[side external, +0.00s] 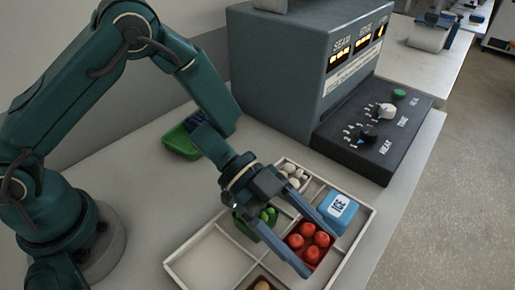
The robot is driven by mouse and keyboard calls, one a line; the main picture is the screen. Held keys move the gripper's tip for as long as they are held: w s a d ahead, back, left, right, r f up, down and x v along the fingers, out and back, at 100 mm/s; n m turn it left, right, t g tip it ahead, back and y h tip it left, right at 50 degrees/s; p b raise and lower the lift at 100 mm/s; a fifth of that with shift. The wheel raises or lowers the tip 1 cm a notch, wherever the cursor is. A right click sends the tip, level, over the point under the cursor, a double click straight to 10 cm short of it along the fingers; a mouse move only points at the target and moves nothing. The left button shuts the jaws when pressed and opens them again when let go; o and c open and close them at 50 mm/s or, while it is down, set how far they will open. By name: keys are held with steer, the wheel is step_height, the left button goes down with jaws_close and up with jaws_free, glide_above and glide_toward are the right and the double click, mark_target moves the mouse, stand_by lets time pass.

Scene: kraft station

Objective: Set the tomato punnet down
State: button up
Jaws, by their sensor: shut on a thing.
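The tomato punnet (309,242), a small red tray with several red tomatoes, is right of the picture's middle. My gripper (320,251) is shut on it, with one long finger along its left side and the other along its right side. The punnet looks upright, at or just over a compartment of the cream divided crate (193,236). I cannot tell whether its base touches the crate floor; the fingers partly hide its sides.
The crate also holds a blue ice pack (339,209), white mushrooms (293,176), a green punnet (263,222) and something brown (263,285). Its left compartment (212,262) is empty. Another green punnet (184,141) stands behind. A sealing machine (300,75) and its control panel (372,140) stand at the back.

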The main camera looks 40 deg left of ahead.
steer(key=shift+f, duration=0.6)
steer(key=o, duration=1.4)
